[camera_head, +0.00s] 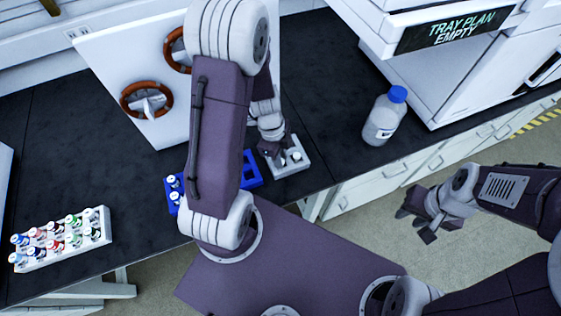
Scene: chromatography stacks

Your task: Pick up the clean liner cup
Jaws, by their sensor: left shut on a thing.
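A small light-grey holder (290,168) stands on the dark bench near its front edge, with small white cups (296,157) in it. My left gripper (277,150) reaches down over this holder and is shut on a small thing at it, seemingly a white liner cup. The fingers largely hide what they hold, and I cannot tell whether it is clear of the holder. My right gripper (416,226) is empty, away from the bench over the floor at the right, with its fingers apart.
A blue rack (251,169) with vials at its left end is partly behind my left arm. A white rack (67,247) of capped vials stands at left. A blue-capped bottle (384,117), a white machine (440,75) and a white panel (110,75) with red-brown rings stand behind.

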